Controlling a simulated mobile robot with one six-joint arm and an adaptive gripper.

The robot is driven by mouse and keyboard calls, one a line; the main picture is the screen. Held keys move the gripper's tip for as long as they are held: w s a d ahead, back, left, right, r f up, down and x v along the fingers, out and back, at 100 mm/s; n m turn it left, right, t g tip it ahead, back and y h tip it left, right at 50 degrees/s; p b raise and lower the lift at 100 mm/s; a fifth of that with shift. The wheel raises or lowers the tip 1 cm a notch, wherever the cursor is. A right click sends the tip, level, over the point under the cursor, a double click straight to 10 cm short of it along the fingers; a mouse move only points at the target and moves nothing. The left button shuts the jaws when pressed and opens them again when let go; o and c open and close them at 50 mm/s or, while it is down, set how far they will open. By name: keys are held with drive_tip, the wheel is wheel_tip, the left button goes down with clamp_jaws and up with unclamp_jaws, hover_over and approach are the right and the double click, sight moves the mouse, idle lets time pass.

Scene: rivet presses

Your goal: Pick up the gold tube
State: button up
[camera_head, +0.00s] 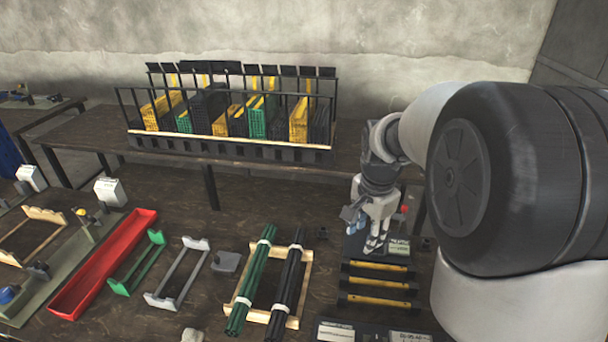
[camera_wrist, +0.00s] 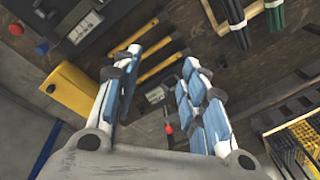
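Three gold tubes (camera_head: 378,283) with dark ends lie parallel on a dark holder on the table, at the right of the head view. They also show in the wrist view (camera_wrist: 155,47), beyond my fingertips. My gripper (camera_head: 370,232) is above the table, behind the tubes in the head view and apart from them. In the wrist view my gripper (camera_wrist: 162,62) has its blue-padded fingers spread, with nothing held between them. I cannot tell which of the tubes is meant.
Green rods (camera_head: 252,275) and black rods (camera_head: 287,280) lie on a wooden rack left of the tubes. A red tray (camera_head: 103,262), green stand (camera_head: 138,263) and grey stand (camera_head: 180,274) are farther left. A rack of bins (camera_head: 230,142) stands behind. Labelled devices (camera_head: 335,331) sit in front of the tubes.

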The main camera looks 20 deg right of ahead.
drive_tip(key=w+d+f+m+g+p, duration=0.1)
drive_tip(key=w+d+f+m+p, duration=0.1)
drive_tip(key=w+d+f+m, duration=0.4)
drive_tip(key=m, duration=0.2)
approach(379, 282)
drive_tip(key=shift+g+y, duration=0.3)
drive_tip(key=shift+g, duration=0.1)
drive_tip(key=f+b, duration=0.2)
drive_tip(key=f, duration=0.1)
drive_tip(key=w+f+b, duration=0.1)
drive_tip(key=f, duration=0.1)
drive_tip(key=shift+d, duration=0.35)
drive_tip(key=shift+f+b, duration=1.15)
drive_tip(key=shift+f, duration=1.85)
drive_tip(key=shift+a+r, duration=0.1)
drive_tip(key=shift+s, duration=0.1)
clamp_jaws()
